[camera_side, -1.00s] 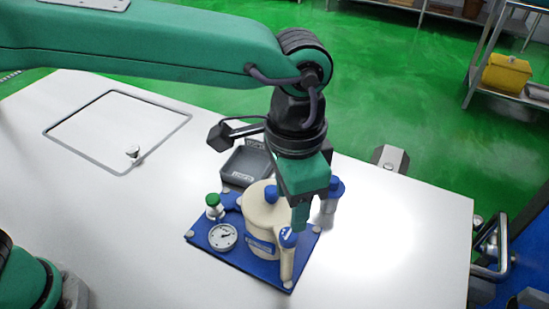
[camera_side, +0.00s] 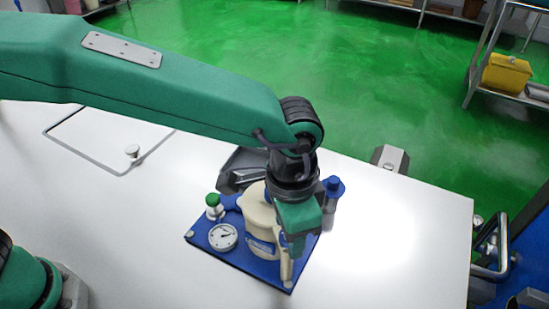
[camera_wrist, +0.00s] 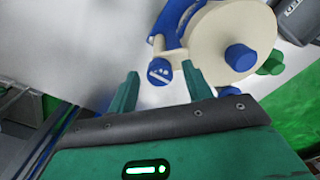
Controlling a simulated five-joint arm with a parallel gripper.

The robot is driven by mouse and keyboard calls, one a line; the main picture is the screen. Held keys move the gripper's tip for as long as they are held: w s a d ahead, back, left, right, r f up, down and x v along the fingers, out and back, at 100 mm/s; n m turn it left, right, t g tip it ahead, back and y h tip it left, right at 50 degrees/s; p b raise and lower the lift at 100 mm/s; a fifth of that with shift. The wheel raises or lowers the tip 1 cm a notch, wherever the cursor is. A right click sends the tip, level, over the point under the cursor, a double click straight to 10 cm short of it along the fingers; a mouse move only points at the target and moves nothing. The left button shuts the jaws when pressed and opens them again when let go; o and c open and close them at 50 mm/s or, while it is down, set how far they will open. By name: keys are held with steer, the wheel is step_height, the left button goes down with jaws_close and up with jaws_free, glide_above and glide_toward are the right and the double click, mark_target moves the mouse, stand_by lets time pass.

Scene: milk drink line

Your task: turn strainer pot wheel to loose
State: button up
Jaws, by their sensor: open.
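The strainer pot (camera_side: 258,215) is a cream body on a blue base plate (camera_side: 205,243). In the wrist view, the cream pot (camera_wrist: 228,40) has a blue knob on its lid and a small blue wheel (camera_wrist: 160,72) with white marks at its side. My gripper (camera_wrist: 160,70) is open, with one green finger on each side of this wheel in the picture; I cannot tell whether either touches it. In the side view, my gripper (camera_side: 295,240) is low at the front right of the pot and hides the wheel.
A round dial gauge (camera_side: 223,236) and a green-capped fitting (camera_side: 214,205) stand on the plate left of the pot. A blue-topped post (camera_side: 333,188) stands close behind my gripper. A dark tray (camera_side: 240,165) lies behind. The white table at right is clear.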

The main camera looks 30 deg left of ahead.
steer(key=shift+c, duration=0.2)
steer(key=c, duration=0.9)
steer(key=shift+c, duration=0.2)
